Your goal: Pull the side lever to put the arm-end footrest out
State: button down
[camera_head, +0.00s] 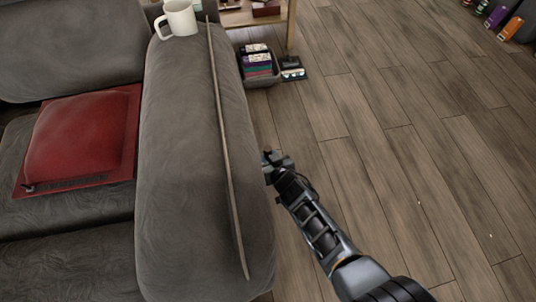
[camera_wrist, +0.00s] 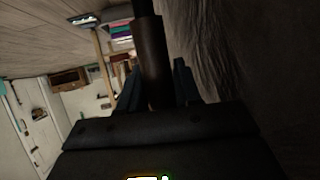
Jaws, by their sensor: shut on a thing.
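The side lever (camera_wrist: 153,55) is a dark brown rod in the wrist view, running from the top edge down between my fingers. My gripper (camera_wrist: 157,82) is shut on it, one finger on each side. In the head view my gripper (camera_head: 272,163) is at the outer right side of the grey sofa's padded arm (camera_head: 180,170), below its top. The lever is hidden there. No footrest can be made out in either view.
A white mug (camera_head: 180,18) and a long thin stick (camera_head: 224,140) rest on the sofa arm. A red cushion (camera_head: 78,135) lies on the seat. A dark bin (camera_head: 262,80) stands by a wooden shelf (camera_head: 291,25).

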jog(key=shift+w+d+f, duration=0.1)
jog(key=shift+w+d, duration=0.15)
jog(key=shift+w, duration=0.15)
jog(key=c, duration=1.1)
grip_release()
jog(key=shift+o, duration=1.2)
jog(key=shift+a, duration=0.2)
jog(key=shift+s+p, duration=0.1)
jog(key=shift+p, duration=0.2)
